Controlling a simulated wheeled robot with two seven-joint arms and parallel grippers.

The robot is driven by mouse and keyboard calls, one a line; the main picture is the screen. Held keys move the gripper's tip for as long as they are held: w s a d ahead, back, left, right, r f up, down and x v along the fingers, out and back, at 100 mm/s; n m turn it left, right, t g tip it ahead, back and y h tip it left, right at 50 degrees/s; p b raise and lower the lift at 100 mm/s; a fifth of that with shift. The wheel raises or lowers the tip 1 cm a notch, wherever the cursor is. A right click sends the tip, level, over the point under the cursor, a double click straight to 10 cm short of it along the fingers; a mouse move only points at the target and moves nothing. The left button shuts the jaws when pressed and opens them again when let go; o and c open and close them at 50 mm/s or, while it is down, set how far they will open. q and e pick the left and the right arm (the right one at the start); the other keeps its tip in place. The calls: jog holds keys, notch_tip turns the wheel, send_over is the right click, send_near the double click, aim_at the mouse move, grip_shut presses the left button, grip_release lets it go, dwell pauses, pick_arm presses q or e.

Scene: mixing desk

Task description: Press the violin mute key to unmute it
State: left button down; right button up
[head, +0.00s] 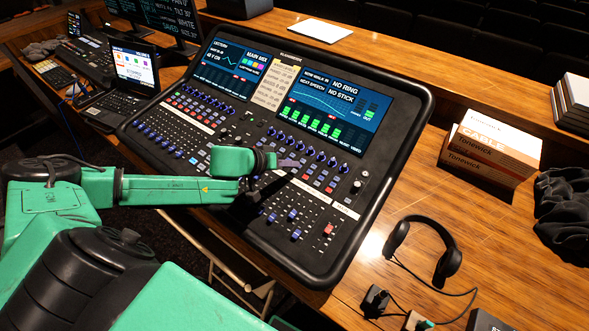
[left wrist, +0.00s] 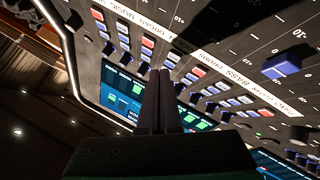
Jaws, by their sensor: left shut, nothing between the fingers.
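The mixing desk (head: 385,180) fills the middle of the head view, with screens at its top and rows of small red, white and blue keys, knobs and faders below. My left gripper (head: 292,170) is shut and empty over the desk's middle key rows. In the left wrist view my two dark fingers (left wrist: 160,75) are together, with tips close to the key rows; I cannot tell if they touch a key. A white label strip (left wrist: 235,75) shows upside down, only partly legible. I cannot make out which key is the violin mute. My right gripper is not in view.
Headphones (head: 425,250) and dark plugs with cables lie right of the desk on the wooden table (head: 385,290). Cable boxes (head: 490,150) stand farther right, beside a dark cloth (head: 565,210). A laptop (head: 132,75) stands left of the desk.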

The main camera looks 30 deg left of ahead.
aim_at(290, 177)
pick_arm(q)
jog(key=shift+s+r+p, duration=0.15)
jog(key=shift+r+p, duration=0.8)
jog(key=shift+r, duration=0.25)
jog(key=shift+s+r+p, duration=0.1)
jog(key=shift+r+p, duration=0.8)
jog(key=shift+r, duration=0.25)
jog(key=shift+f, duration=0.1)
